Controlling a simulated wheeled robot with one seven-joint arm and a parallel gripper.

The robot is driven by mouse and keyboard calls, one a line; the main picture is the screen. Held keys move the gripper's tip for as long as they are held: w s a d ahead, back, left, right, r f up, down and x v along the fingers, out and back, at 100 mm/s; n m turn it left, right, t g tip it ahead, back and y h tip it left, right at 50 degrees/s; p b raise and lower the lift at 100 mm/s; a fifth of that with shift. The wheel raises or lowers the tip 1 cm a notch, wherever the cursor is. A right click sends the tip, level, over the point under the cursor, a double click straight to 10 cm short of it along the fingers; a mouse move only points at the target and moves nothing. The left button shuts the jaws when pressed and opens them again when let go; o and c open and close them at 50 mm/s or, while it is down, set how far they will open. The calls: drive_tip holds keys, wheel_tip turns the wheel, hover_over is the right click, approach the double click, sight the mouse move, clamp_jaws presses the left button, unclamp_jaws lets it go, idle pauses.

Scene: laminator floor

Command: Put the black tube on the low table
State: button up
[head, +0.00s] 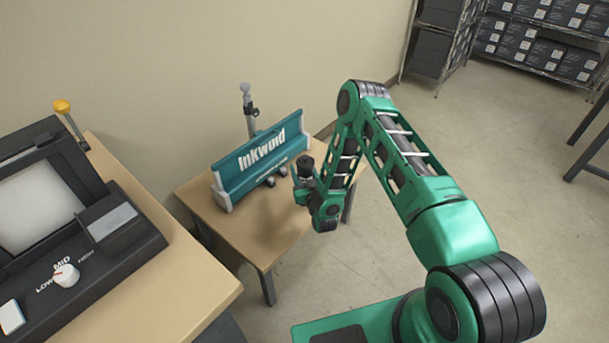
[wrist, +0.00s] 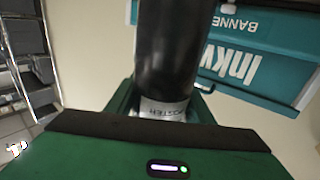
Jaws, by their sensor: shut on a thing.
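The black tube (wrist: 168,50) fills the upper middle of the wrist view, with a pale band of printed lettering at its near end. Its dark round end (head: 305,163) shows in the head view. My gripper (head: 304,182) is shut on the tube; in the wrist view its green fingers (wrist: 160,101) sit on both sides of it. The low table (head: 246,233) has a light wooden top and dark legs. My gripper and the tube appear over the table's right part. I cannot tell whether the tube touches the tabletop.
A teal banner unit (head: 262,158) with white lettering stands on the low table, close behind and left of the tube. A laminator (head: 130,243) sits on a higher wooden bench (head: 190,290) at left. Shelves of dark boxes (head: 530,45) stand at the back.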

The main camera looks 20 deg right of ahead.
wheel_tip(320, 180, down, 2)
drive_tip(key=shift+f, duration=0.2)
drive_tip(key=o, duration=1.4)
